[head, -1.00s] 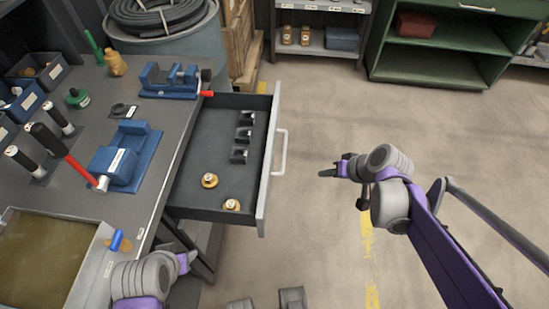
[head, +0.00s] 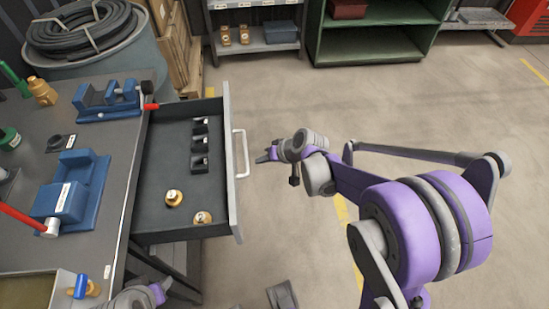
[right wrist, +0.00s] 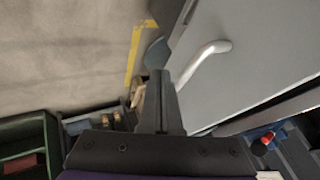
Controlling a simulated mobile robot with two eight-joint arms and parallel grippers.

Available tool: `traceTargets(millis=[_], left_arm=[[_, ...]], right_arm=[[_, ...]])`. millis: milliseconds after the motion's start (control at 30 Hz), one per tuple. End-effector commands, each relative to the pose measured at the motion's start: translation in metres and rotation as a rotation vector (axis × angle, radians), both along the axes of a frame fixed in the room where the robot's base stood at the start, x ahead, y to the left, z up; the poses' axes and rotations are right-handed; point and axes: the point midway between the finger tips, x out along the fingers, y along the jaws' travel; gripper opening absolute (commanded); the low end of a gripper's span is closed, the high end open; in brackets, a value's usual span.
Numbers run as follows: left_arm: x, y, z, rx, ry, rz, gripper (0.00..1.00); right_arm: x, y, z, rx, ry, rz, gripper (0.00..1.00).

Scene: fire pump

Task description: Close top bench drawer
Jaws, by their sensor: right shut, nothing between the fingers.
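The top bench drawer (head: 168,150) is pulled out from the workbench (head: 105,145) in the head view. It holds several small black blocks and two brass-coloured round fittings (head: 173,197). Its light grey front bears a bar handle (head: 241,154); the front (right wrist: 265,55) and handle (right wrist: 207,62) also show in the right wrist view. My right gripper (head: 263,156) is shut and empty, just right of the handle and apart from it in the head view. Its closed fingers (right wrist: 160,100) show in the right wrist view. My left gripper (head: 160,291) is partly seen below the drawer; its jaws are unclear.
Blue vises (head: 108,98) and a red-handled hammer (head: 25,218) are on the bench. A green shelf unit (head: 372,40) and a barrel with hose (head: 95,60) stand at the back. The floor right of the drawer is open.

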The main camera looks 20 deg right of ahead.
Motion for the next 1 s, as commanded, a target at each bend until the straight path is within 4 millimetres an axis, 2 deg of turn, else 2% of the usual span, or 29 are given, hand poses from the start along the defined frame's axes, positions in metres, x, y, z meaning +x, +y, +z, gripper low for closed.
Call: traceTargets(millis=[200, 600, 733, 867, 1000], left_arm=[[0.000, 0.000, 0.000, 0.000, 0.000, 0.000, 0.50], [0.000, 0.000, 0.000, 0.000, 0.000, 0.000, 0.50], [0.000, 0.000, 0.000, 0.000, 0.000, 0.000, 0.50], [0.000, 0.000, -0.001, 0.000, 0.000, 0.000, 0.50], [0.000, 0.000, -0.002, 0.000, 0.001, 0.000, 0.50]], right_arm=[[0.005, 0.015, 0.004, -0.001, 0.000, 0.001, 0.00], [0.005, 0.017, 0.004, 0.000, 0.000, 0.000, 0.00], [0.006, 0.023, 0.004, -0.001, 0.001, 0.001, 0.00], [0.011, 0.039, 0.004, 0.002, -0.001, 0.003, 0.00], [0.018, 0.067, 0.004, 0.001, -0.001, 0.007, 0.00]])
